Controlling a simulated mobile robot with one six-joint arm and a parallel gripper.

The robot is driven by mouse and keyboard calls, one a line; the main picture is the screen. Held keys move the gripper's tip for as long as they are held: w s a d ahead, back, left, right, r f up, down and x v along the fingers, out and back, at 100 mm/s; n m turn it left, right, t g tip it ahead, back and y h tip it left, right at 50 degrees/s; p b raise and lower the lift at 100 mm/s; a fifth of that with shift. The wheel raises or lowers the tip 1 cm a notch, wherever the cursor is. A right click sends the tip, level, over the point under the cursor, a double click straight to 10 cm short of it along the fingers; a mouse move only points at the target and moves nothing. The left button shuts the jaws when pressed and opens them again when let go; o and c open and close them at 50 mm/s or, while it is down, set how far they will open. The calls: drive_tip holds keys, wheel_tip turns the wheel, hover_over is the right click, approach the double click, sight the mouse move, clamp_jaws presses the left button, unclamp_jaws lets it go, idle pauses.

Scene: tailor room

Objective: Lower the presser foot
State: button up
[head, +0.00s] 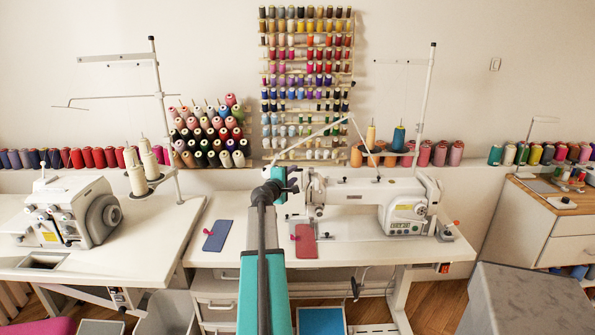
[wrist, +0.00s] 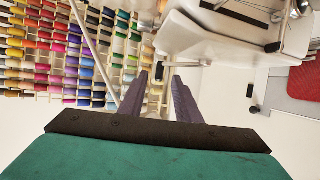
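The white sewing machine (head: 365,193) stands on the middle table, its needle end at the left. My gripper (head: 291,181) is just left of that end, at about the height of the machine's upper arm. In the wrist view, my gripper (wrist: 160,76) has its two dark fingers apart, with nothing between them. The machine's white body (wrist: 205,35) fills the upper right there, beyond and right of the fingertips. I cannot clearly make out the presser foot or its lever in either view.
A red fabric piece (head: 304,241) lies by the needle end, and a blue one (head: 217,236) lies to its left. A thread stand (head: 427,105) rises behind the machine. A serger (head: 70,212) stands on the left table. A spool rack (head: 306,80) hangs on the wall.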

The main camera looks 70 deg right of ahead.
sight(298, 170)
drive_tip(key=shift+s+d+f+p, duration=0.1)
drive_tip(key=shift+d+f+p, duration=0.05)
drive_tip(key=shift+d, duration=0.9)
drive_tip(key=shift+w+d+f+p, duration=0.1)
drive_tip(key=shift+d+f+p, duration=0.1)
drive_tip(key=shift+d, duration=0.85)
drive_tip(key=shift+s+d+f+p, duration=0.1)
drive_tip(key=shift+d+p, duration=0.05)
drive_tip(key=shift+d, duration=0.9)
drive_tip(key=shift+c, duration=0.3)
clamp_jaws()
